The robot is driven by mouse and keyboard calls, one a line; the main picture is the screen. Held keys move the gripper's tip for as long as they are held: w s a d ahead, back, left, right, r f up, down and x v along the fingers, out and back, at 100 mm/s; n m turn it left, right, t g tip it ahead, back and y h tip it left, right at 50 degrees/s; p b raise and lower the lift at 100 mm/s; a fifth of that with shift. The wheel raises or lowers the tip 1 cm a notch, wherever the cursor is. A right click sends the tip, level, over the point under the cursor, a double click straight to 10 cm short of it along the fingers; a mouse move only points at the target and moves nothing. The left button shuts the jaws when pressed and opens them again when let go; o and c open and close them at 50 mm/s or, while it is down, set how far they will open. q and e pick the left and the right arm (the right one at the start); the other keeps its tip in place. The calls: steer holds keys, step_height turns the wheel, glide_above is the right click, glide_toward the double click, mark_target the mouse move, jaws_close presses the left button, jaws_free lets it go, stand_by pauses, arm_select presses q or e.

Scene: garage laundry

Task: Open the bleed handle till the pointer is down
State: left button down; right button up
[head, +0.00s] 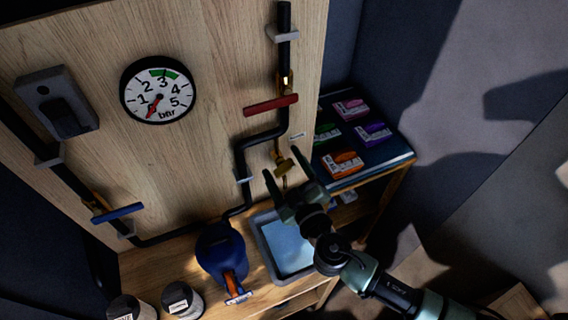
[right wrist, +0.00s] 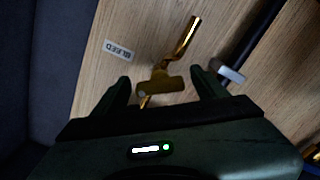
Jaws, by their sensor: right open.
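The bleed handle (right wrist: 160,87) is a small brass cross-bar below a bent brass pipe, beside a BLEED label (right wrist: 118,50). It also shows in the head view (head: 284,165). My right gripper (right wrist: 160,79) is open, with one finger on each side of the bar. Gaps show between bar and fingers in the wrist view, so it is not gripped. The same gripper shows in the head view (head: 283,162). The pressure gauge (head: 159,90) has a red pointer (head: 153,109) aimed down and left, below the 1. My left gripper is out of view.
A red handle (head: 271,104) sits above the bleed handle, and a blue handle (head: 118,213) is lower left. A blue vessel (head: 221,254) and a water tray (head: 266,246) stand on the bench. Small boxes (head: 343,162) lie on the right shelf. Black pipe runs along the board.

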steer(key=c, duration=1.4)
steer(key=shift+f+n, duration=0.1)
steer(key=shift+n, duration=0.2)
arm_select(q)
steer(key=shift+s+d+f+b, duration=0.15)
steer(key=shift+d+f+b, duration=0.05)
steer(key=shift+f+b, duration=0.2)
arm_select(e)
steer(key=shift+n, duration=0.4)
steer(key=o, duration=1.4)
steer(key=shift+s, duration=0.1)
